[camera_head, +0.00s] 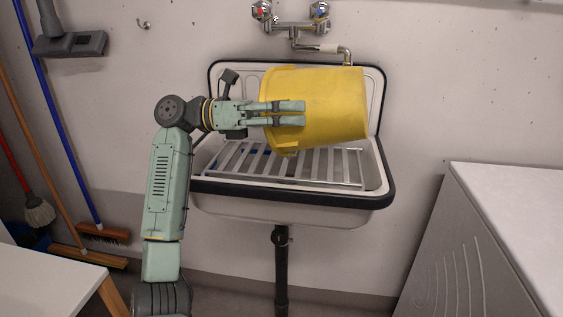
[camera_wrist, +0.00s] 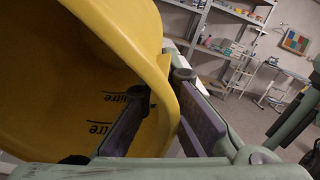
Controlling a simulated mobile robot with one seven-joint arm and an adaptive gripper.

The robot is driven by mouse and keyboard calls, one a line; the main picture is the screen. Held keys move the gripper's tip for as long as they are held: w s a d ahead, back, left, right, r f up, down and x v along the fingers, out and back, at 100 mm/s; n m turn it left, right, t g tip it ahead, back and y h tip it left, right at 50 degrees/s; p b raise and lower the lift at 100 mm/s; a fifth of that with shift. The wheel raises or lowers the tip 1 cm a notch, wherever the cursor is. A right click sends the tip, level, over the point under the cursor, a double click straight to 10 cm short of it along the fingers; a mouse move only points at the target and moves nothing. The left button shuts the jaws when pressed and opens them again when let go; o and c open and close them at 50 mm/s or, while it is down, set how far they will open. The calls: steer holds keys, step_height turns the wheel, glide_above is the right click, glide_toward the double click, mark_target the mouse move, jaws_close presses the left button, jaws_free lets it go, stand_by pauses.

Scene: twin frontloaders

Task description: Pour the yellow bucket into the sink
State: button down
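The yellow bucket (camera_head: 335,100) is on its side above the sink (camera_head: 290,197), just below the tap. Its rim end is at the left and its base end at the right. My gripper (camera_head: 303,112) reaches it from the left and is shut on the rim wall. In the wrist view one finger is inside the bucket (camera_wrist: 100,110) and the other is outside. Litre marks show on the inner wall. What the bucket holds is not clearly visible. The sink is white with a black edge, and a metal grate (camera_head: 320,170) lies across it.
A wall tap (camera_head: 322,47) with two knobs stands just above the bucket. A white-topped washing machine (camera_head: 510,190) is at the right. Brooms lean at the left, near a white table corner (camera_head: 45,285). Shelves (camera_wrist: 235,12) show behind in the wrist view.

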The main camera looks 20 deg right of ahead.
steer(key=shift+w+a+r+g, duration=0.1)
steer(key=shift+w+a+g, duration=0.2)
steer(key=shift+g, duration=0.1)
stand_by(0.8)
